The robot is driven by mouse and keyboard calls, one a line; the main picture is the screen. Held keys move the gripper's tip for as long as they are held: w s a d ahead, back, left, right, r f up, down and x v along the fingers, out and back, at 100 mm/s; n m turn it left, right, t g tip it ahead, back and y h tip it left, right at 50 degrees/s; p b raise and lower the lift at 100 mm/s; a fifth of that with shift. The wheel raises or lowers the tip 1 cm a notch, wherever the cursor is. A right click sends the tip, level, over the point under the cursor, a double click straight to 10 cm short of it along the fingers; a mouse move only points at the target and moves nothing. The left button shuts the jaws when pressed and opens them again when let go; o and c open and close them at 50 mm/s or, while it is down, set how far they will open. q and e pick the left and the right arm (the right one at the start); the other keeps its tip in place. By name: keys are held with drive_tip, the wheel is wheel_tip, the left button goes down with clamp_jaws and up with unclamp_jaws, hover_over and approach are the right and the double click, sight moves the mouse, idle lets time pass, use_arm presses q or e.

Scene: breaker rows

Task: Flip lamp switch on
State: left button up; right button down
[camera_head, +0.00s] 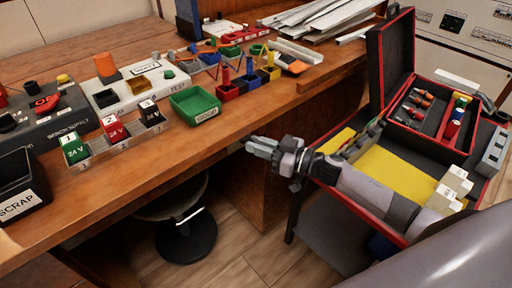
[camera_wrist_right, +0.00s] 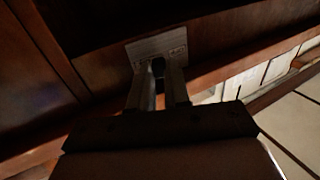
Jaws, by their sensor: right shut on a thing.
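In the right wrist view a pale plate (camera_wrist_right: 150,45) sits on dark wood, with small markings at its right side. A small dark switch (camera_wrist_right: 158,66) shows at its lower middle. My right gripper (camera_wrist_right: 160,80) has its two fingers close on either side of this dark switch and is shut on it. Which way the switch is tipped cannot be told. In the head view my right gripper (camera_head: 250,145) is at the workbench's front edge, and the plate and switch are hidden there. No lamp is recognisable. My left gripper is not in view.
The wooden workbench (camera_head: 235,140) holds green, red and black 24 V blocks (camera_head: 112,128), a green tray (camera_head: 195,104), a black scrap bin (camera_head: 22,190) and several small bins. An open red-edged case (camera_head: 397,130) stands right. A stool (camera_head: 185,235) is below the bench.

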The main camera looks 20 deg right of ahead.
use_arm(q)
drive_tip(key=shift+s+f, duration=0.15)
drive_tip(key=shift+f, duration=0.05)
use_arm(e)
drive_tip(key=shift+w+d+n+g+y, duration=0.2)
drive_tip(key=shift+n+g+y, duration=0.3)
drive_tip(key=shift+g+y, duration=0.1)
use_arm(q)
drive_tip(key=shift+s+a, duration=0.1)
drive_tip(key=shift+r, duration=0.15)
use_arm(e)
drive_tip(key=shift+f, duration=0.1)
drive_tip(key=c, duration=1.1)
unclamp_jaws()
use_arm(q)
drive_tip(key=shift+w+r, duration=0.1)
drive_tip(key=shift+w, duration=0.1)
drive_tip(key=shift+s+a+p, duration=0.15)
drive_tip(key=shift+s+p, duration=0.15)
drive_tip(key=shift+p, duration=0.15)
use_arm(e)
drive_tip(key=v, duration=0.7)
drive_tip(key=shift+d, duration=0.1)
